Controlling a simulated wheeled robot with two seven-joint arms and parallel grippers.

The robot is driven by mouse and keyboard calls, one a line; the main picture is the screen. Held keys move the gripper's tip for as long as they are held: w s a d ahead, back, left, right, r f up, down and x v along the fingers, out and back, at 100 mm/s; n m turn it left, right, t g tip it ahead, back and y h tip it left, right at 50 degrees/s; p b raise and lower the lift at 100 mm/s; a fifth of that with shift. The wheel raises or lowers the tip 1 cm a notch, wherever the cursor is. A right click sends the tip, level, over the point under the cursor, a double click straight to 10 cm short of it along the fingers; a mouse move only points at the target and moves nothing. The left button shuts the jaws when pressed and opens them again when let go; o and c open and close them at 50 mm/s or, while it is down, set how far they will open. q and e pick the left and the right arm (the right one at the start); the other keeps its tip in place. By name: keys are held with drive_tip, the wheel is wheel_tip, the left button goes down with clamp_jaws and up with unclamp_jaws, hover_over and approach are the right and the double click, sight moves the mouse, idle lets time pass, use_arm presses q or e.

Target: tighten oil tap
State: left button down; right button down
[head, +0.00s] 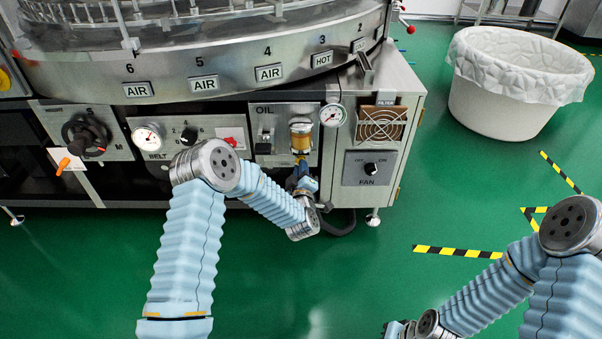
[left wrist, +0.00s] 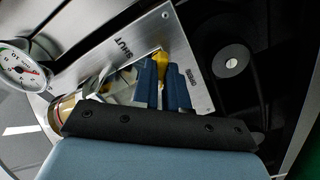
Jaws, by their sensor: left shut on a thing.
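The oil panel (head: 265,125) is on the front of the machine, with an amber oil cup (head: 301,140) on it. The yellow oil tap (left wrist: 162,68) sits below the cup, on a metal plate (left wrist: 188,45) lettered SHUT beside the tap. My left gripper (left wrist: 165,88) has its blue fingers closed on the tap, one on each side. Its fingers hide much of the tap. In the head view the left gripper (head: 301,174) is below the oil cup. My right arm is at the lower right, with its hand cut off by the bottom edge.
A pressure gauge (head: 333,115) is just right of the oil cup. A fan panel (head: 369,168) with a knob is further right, and a belt gauge (head: 148,137) is to the left. A lined white bin (head: 510,105) stands at the right.

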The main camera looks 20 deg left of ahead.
use_arm(q)
drive_tip(key=shift+f+m+b, duration=0.1)
drive_tip(key=shift+m+b, duration=1.8)
drive_tip(key=shift+m, duration=3.1)
drive_tip(key=shift+s, duration=0.1)
drive_tip(key=c, duration=1.2)
unclamp_jaws()
drive_tip(key=shift+o, duration=0.2)
drive_tip(key=v, duration=1.3)
drive_tip(key=shift+s+p, duration=0.35)
drive_tip(key=shift+p, duration=0.05)
drive_tip(key=shift+d, duration=0.1)
